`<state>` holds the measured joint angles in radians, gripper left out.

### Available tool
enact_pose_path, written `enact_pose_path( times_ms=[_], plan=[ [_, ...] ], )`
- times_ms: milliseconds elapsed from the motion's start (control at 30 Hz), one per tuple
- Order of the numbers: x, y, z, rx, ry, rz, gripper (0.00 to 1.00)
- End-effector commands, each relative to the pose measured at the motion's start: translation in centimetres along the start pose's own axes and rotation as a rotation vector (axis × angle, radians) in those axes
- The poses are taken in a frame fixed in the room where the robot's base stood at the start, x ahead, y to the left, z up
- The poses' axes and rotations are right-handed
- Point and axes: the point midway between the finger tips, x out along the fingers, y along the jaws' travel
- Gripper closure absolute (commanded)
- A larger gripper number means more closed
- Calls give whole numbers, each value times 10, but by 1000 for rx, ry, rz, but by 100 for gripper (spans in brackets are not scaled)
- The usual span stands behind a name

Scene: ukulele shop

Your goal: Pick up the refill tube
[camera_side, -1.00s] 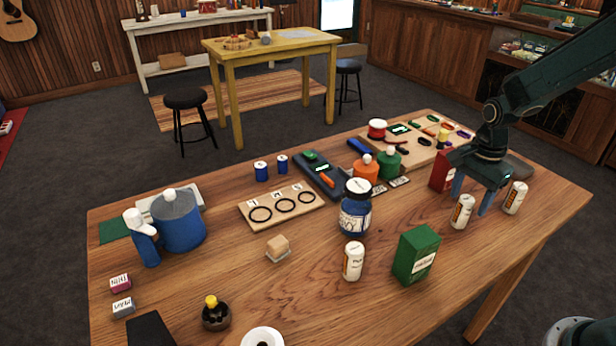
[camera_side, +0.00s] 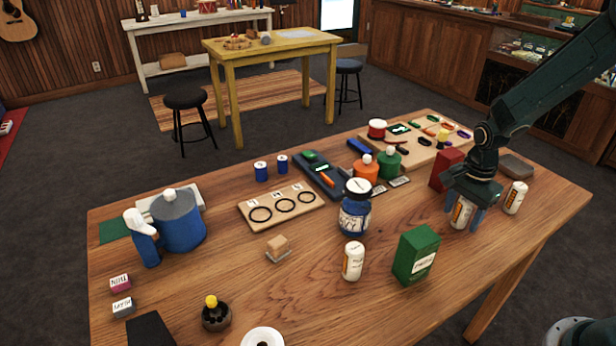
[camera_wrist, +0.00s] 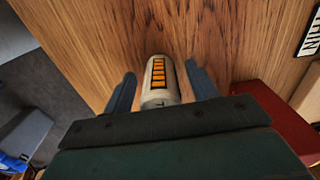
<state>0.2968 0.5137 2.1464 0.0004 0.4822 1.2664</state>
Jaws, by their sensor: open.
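A white refill tube (camera_side: 461,214) with an orange and dark label stands upright near the right part of the wooden table. My gripper (camera_side: 464,225) points down over it, with one blue finger on each side. The top of the tube is partly hidden by my gripper in the side view. Two similar white tubes stand upright nearby, one to the right (camera_side: 515,198) and one to the left (camera_side: 353,262).
A red box (camera_side: 446,170) stands close behind my gripper, also seen in the wrist view (camera_wrist: 274,112). A green box (camera_side: 415,256) stands in front to the left. A blue jar (camera_side: 355,210) is further left. The wooden table (camera_side: 490,255) is bare in front of the tube.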

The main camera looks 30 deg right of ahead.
Motion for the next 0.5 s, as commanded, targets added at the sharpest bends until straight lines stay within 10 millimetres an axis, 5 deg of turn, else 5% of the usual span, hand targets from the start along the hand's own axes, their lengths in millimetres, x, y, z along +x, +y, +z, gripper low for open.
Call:
enact_pose_path(
  times_ms=[100,333,500],
  plan=[
    [0,0,0,0,0,0,44],
    [0,0,0,0,0,0,89],
    [0,0,0,0,0,0,90]
  ],
)
